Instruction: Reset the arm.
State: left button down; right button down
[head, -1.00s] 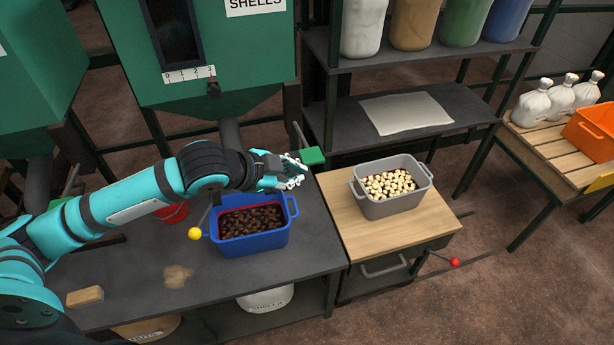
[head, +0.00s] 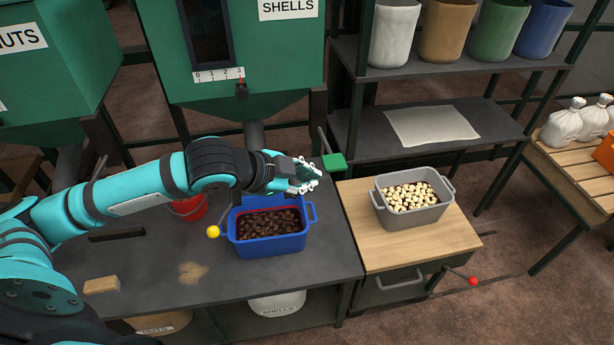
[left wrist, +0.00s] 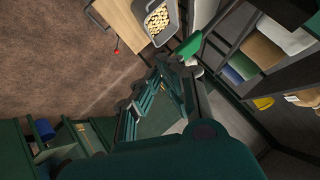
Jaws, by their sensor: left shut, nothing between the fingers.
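My left arm reaches in from the left in the head view, over the dark table (head: 190,283). Its left gripper (head: 310,180) is shut and empty. It hangs above the right end of the blue crate (head: 272,245), just left of a green-ended lever (head: 334,162). The crate holds dark brown pieces. In the left wrist view the gripper's fingers (left wrist: 165,95) show in the middle, with the green lever end (left wrist: 188,48) near them. My right gripper does not show.
A grey crate (head: 415,214) with pale pieces stands on the wooden-topped cabinet (head: 365,245) to the right. Levers with a yellow knob (head: 213,231) and a red knob (head: 473,281) stick out. A red bucket (head: 190,208) is behind my arm. A green hopper (head: 170,70) rises behind the table.

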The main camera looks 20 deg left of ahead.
pick_arm(q)
jog(key=s+d+f+n, duration=0.2)
jog(key=s+d+f, duration=0.2)
jog(key=f, duration=0.2)
jog(key=s+a+f+n+g+y, duration=0.3)
jog(key=s+f+n, duration=0.2)
jog(key=s+f, duration=0.3)
jog(key=s+a+f+n+g+y, duration=0.25)
jog(key=s+f+n, duration=0.35)
jog(key=s, duration=0.5)
notch_tip(320, 180, down, 27)
jog(key=s+m+g, duration=0.1)
jog(key=s+m, duration=0.1)
jog(key=s+a+f+g, duration=0.1)
jog(key=s+a+f, duration=0.2)
jog(key=s+f, duration=1.2)
jog(key=shift+s+f+b, duration=0.35)
jog(key=shift+s+b, duration=0.05)
jog(key=shift+s, duration=0.05)
